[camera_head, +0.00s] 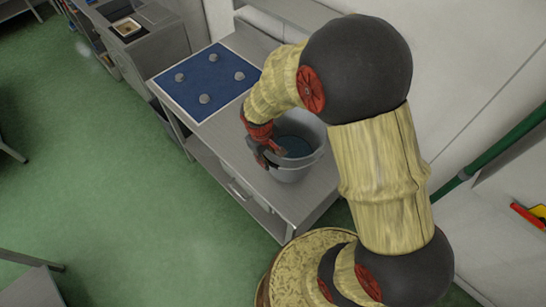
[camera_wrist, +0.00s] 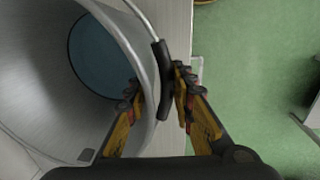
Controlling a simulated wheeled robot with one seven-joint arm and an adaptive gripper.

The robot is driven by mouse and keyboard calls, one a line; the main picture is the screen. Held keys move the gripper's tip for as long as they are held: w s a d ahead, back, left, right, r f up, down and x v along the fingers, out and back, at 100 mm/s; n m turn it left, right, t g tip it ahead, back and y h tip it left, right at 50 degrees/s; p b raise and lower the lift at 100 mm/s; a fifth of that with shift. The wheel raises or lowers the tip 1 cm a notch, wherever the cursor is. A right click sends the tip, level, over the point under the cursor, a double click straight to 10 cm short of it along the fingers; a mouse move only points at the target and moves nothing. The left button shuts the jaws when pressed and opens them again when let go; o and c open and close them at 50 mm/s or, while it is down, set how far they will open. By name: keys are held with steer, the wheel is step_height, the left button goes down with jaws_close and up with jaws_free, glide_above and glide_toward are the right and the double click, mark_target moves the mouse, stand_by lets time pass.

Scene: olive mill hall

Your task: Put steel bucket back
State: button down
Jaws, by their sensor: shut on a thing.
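The steel bucket (camera_head: 298,165) stands upright on or just above the grey worktop (camera_head: 238,138), at its near end; I cannot tell whether its base touches. It is open at the top, with a bluish bottom inside. In the wrist view the bucket (camera_wrist: 50,45) fills the left side, its wire handle rising to a black grip (camera_wrist: 163,80). My gripper (camera_head: 268,150) is at the bucket's left rim in the head view. In the wrist view my gripper (camera_wrist: 160,98) is shut on the black handle grip, with its fingers on either side.
A blue mat (camera_head: 207,80) with several grey knobs lies on the worktop's far end. A steel sink unit (camera_head: 135,35) stands beyond it. A wall runs along the right, with a green pole (camera_head: 500,148). Open green floor (camera_head: 90,170) lies to the left.

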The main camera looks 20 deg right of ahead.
steer(key=shift+w+a+f, duration=0.15)
steer(key=shift+w+f, duration=0.15)
steer(key=shift+f, duration=0.2)
steer(key=shift+w+f, duration=0.1)
steer(key=shift+f, duration=1.25)
steer(key=c, duration=2)
jaws_free()
steer(key=shift+f, duration=0.2)
steer(key=o, duration=0.4)
steer(key=shift+s, duration=0.2)
steer(key=shift+o, duration=0.5)
steer(key=shift+r, duration=0.2)
